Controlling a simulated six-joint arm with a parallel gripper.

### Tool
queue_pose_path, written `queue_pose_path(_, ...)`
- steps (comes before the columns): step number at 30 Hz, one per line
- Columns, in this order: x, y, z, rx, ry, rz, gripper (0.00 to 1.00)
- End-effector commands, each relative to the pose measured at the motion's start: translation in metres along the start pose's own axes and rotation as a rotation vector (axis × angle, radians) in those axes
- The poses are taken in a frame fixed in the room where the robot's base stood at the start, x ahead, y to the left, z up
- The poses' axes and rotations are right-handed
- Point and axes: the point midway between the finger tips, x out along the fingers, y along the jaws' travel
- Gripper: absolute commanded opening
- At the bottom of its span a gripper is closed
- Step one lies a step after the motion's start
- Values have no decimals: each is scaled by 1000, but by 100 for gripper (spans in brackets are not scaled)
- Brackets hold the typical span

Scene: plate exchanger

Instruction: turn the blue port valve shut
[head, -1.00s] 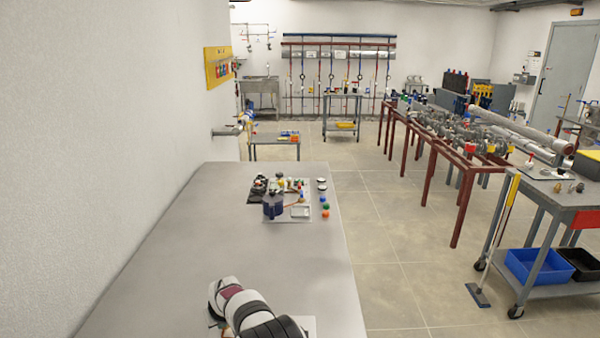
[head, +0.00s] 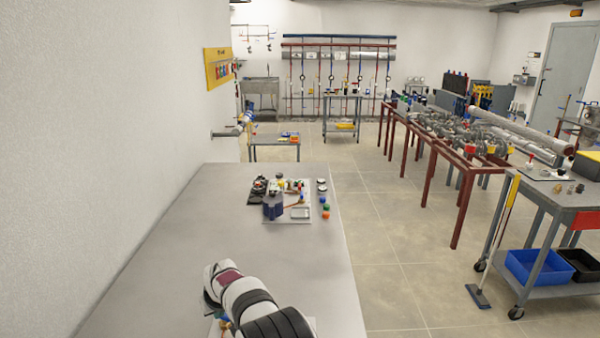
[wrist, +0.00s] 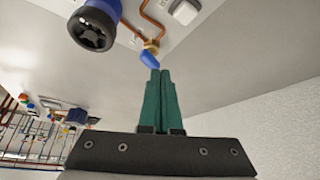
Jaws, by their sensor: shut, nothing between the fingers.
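In the wrist view, a small blue lever handle (wrist: 149,60) sits on a brass valve body (wrist: 151,46) joined to bent copper pipe. The lever slants down and right from the brass body toward my fingers. My gripper (wrist: 160,74) has two green fingers, pressed together with nothing between them. The fingertips are right beside the lever's free end; I cannot tell whether they touch. In the head view, my white and black arm hides the fingers, and only a bit of the fitting shows at its left edge.
A blue body with a black knob (wrist: 92,30) stands left of the valve in the wrist view. A pale square block (wrist: 185,11) is above right. In the head view, another board of fittings (head: 285,219) lies farther along the grey bench (head: 190,235), with clear bench between.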

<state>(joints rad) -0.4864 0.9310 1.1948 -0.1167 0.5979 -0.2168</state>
Motion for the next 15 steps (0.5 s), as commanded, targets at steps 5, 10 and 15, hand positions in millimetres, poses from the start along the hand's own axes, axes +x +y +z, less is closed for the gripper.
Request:
queue_pose_path(5,-8,0,-4,-1,-1,0,0)
queue_pose_path(10,-8,1,-4,-1,-1,0,0)
queue_pose_path(15,-15,32,-10,3,-1,2,0)
